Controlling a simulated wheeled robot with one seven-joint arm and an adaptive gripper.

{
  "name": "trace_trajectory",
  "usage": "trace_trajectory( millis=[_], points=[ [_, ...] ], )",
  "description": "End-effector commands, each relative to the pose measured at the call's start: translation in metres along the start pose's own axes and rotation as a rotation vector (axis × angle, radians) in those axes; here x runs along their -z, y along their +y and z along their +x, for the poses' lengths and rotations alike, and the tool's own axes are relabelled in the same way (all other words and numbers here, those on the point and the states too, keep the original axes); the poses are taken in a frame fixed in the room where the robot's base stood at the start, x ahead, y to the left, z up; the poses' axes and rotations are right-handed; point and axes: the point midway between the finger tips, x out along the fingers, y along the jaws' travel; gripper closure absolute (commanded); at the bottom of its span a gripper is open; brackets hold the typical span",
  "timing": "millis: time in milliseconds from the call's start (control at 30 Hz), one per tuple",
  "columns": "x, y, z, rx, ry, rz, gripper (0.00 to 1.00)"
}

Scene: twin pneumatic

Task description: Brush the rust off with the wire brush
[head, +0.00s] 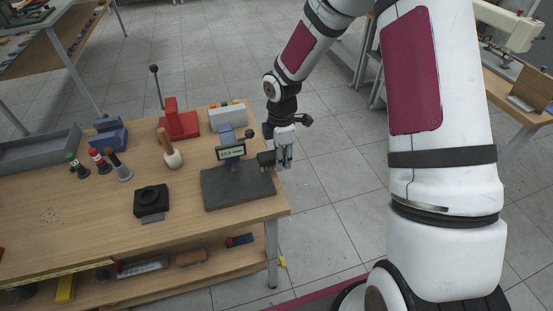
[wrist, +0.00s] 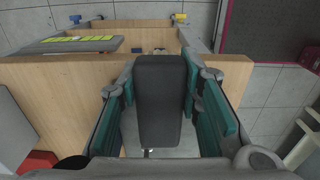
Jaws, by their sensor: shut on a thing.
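My gripper (head: 283,160) is at the right edge of the wooden table, beside a dark grey plate. It is shut on a dark block (head: 266,158). In the wrist view the dark block (wrist: 160,95) is long, with rounded corners, and sits between the teal-padded fingers of my gripper (wrist: 160,90). No bristles show clearly, so I cannot tell for sure that it is the wire brush. Small reddish-brown specks (head: 52,215) lie on the left part of the table; I cannot tell whether they are rust.
A gauge with a display (head: 231,152) stands at the dark grey plate (head: 225,190). The wooden table (head: 100,235) also holds a black square part (head: 151,200), a wooden-handled tool (head: 170,150), a red device (head: 178,122) and a grey tray (head: 40,153). Open floor lies right of it.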

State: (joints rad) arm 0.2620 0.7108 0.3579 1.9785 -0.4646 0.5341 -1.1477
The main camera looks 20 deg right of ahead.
Motion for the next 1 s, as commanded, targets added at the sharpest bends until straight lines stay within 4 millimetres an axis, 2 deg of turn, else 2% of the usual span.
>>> trace_trajectory(
  millis=[700,1000],
  points=[
    [-0.045,-0.001,-0.027,0.000,0.000,0.002,0.93],
    [-0.052,0.000,-0.030,0.000,0.000,0.000,0.93]
  ],
)
